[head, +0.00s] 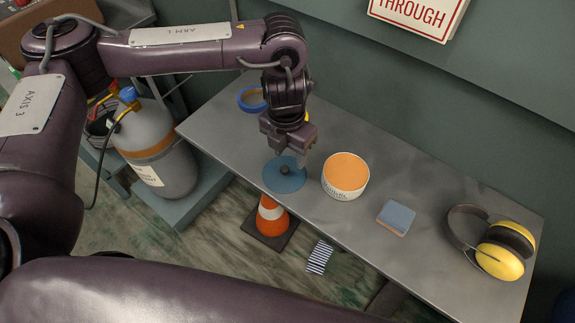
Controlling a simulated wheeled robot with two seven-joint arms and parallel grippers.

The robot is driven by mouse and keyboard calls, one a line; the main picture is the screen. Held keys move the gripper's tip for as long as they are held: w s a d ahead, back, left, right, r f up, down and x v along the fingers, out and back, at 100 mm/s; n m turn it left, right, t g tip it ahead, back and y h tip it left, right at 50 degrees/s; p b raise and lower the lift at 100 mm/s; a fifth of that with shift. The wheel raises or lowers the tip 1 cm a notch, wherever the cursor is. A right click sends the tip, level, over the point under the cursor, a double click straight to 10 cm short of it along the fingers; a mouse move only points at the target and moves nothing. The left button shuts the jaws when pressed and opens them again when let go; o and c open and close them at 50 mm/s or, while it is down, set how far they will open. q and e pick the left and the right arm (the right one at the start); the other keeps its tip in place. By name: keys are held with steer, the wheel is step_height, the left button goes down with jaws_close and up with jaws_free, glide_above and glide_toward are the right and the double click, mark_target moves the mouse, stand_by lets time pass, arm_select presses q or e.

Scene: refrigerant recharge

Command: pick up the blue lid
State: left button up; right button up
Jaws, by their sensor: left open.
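The blue lid (284,183) is a flat round disc with a dark knob in its middle. It lies on the grey bench near its front edge, left of centre. My left gripper (287,160) points down right above the lid, with its fingers close to the knob. The gripper is open, and I cannot tell whether the fingers touch the knob. The far part of the lid is partly hidden by the gripper. My right gripper is not in view.
On the grey bench (440,265), a white tub with an orange top (345,175) stands just right of the lid. A blue-topped sponge (396,217) and yellow earmuffs (496,250) lie farther right. A blue tape roll (250,98) is behind left. A cone (270,217) and gas cylinder (160,155) stand below.

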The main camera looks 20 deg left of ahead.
mark_target(284, 168)
arm_select(q)
steer(key=shift+w+a+r+y, duration=0.1)
steer(key=shift+w+a+y, duration=0.05)
steer(key=shift+a, duration=0.3)
steer(key=shift+w+a+r+y, duration=0.1)
steer(key=shift+a+y, duration=0.05)
steer(key=shift+a, duration=0.25)
steer(key=shift+a+f, duration=0.2)
steer(key=shift+s+d+f+b, duration=0.1)
steer(key=shift+f+b, duration=0.2)
steer(key=shift+f, duration=0.6)
steer(key=shift+w+d+f+p, duration=0.1)
steer(key=shift+w+f+p, duration=0.1)
steer(key=shift+f, duration=1.15)
steer(key=shift+w+d+f+p, duration=0.1)
steer(key=shift+f+p, duration=0.1)
steer(key=shift+f, duration=1.1)
jaws_close()
